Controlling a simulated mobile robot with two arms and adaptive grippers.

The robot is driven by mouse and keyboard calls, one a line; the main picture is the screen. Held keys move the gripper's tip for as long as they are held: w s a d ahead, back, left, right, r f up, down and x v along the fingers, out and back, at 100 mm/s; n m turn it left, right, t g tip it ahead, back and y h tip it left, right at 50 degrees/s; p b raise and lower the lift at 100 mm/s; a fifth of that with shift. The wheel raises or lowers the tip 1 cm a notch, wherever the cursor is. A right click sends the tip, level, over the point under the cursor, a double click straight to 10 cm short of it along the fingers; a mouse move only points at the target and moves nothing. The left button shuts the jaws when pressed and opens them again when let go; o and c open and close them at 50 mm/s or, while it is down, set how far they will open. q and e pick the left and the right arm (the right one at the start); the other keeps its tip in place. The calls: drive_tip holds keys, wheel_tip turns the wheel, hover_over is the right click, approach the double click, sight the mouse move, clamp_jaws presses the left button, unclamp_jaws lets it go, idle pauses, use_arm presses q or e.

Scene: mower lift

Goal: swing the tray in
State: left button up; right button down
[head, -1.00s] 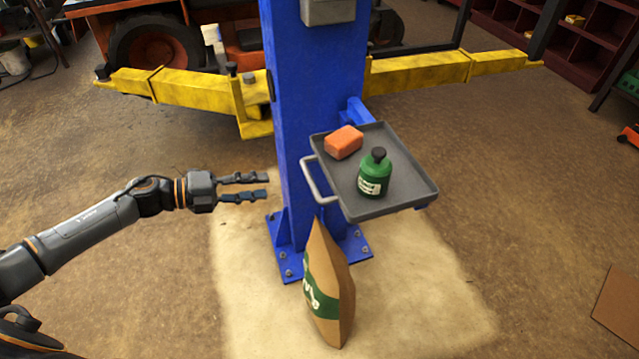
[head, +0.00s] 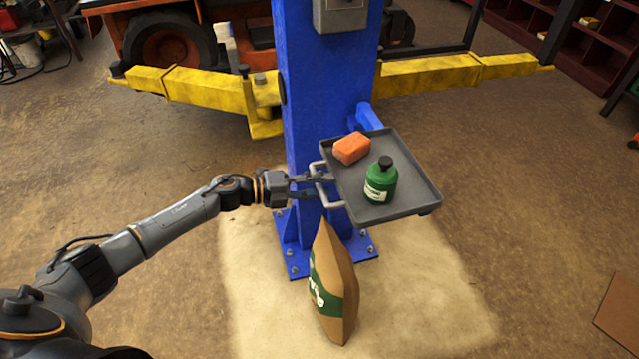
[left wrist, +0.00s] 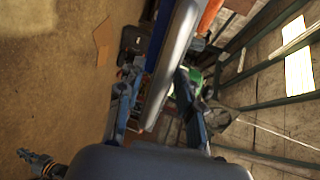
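The grey tray (head: 400,212) is fixed by a blue bracket to the right side of the blue column and juts out to the right. An orange block (head: 352,148) and a green bottle with a black cap (head: 381,181) stand on it. Its light grey handle (head: 332,203) is on the left edge. My left gripper (head: 318,186) is at the handle. In the left wrist view its fingers (left wrist: 158,100) are apart, with the handle bar (left wrist: 172,65) between them. My right gripper (left wrist: 38,160) seems to show small at the lower left there.
The blue column (head: 325,90) stands just behind the handle. A brown paper bag (head: 333,285) stands on the floor below the tray. Yellow lift arms (head: 430,73) reach out left and right behind. The floor right of the tray is clear up to a brown sheet (head: 615,310).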

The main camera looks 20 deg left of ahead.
use_arm(q)
clamp_jaws()
